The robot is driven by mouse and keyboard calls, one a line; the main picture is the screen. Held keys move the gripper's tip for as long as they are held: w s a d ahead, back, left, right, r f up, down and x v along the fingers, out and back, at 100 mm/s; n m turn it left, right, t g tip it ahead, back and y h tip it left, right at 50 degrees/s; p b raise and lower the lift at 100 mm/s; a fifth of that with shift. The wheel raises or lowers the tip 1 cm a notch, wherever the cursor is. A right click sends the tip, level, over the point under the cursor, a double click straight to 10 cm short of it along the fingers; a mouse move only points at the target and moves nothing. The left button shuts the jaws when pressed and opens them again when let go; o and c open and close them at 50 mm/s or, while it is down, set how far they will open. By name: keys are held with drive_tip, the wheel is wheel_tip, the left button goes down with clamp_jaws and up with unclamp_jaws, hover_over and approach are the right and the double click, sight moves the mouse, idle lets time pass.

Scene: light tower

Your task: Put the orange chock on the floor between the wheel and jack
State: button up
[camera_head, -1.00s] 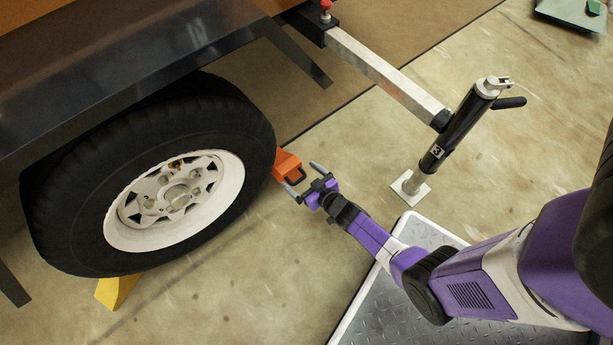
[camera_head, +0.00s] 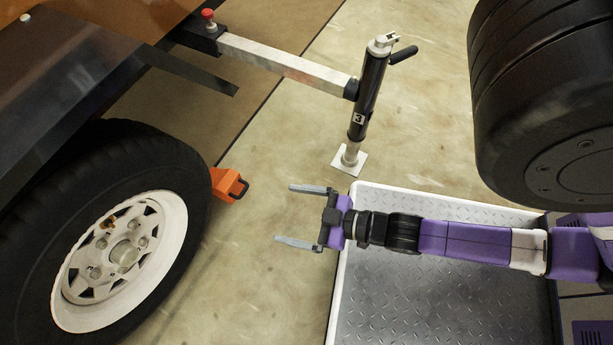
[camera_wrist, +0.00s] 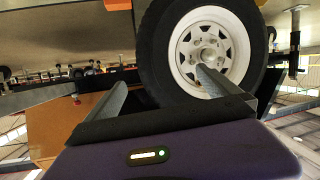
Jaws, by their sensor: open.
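The orange chock (camera_head: 229,185) sits on the floor at the right side of the black tyre of the wheel (camera_head: 122,250), in the head view. It looks close against the tyre; whether it touches is unclear. The jack (camera_head: 365,110) stands to its upper right on a square foot plate, with bare floor between. My gripper (camera_head: 283,214) is open and empty, to the right of the chock and apart from it. In the wrist view the scene looks upside down; the open fingers (camera_wrist: 160,78) point towards the wheel (camera_wrist: 210,50), and part of an orange thing (camera_wrist: 117,4), likely the chock, shows at the top edge.
A metal bar (camera_head: 285,62) joins the trailer's dark frame to the jack above the floor. My platform with a tread-plate top lies below my arm. The floor (camera_head: 265,285) between wheel and platform is clear. Another post (camera_wrist: 295,40) shows at right in the wrist view.

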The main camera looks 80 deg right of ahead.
drive_tip(key=s+a+r, duration=0.2)
drive_tip(key=r, duration=0.6)
drive_tip(key=s+a+r+y, duration=0.1)
drive_tip(key=s+a+r, duration=0.1)
drive_tip(key=r, duration=0.6)
drive_tip(key=shift+a+r, duration=0.4)
drive_tip(key=shift+a, duration=0.4)
drive_tip(key=shift+s+r, duration=0.1)
wheel_tip(320, 180, up, 38)
drive_tip(key=p, duration=3.7)
drive_tip(key=shift+f+p, duration=0.2)
drive_tip(key=shift+p, duration=0.2)
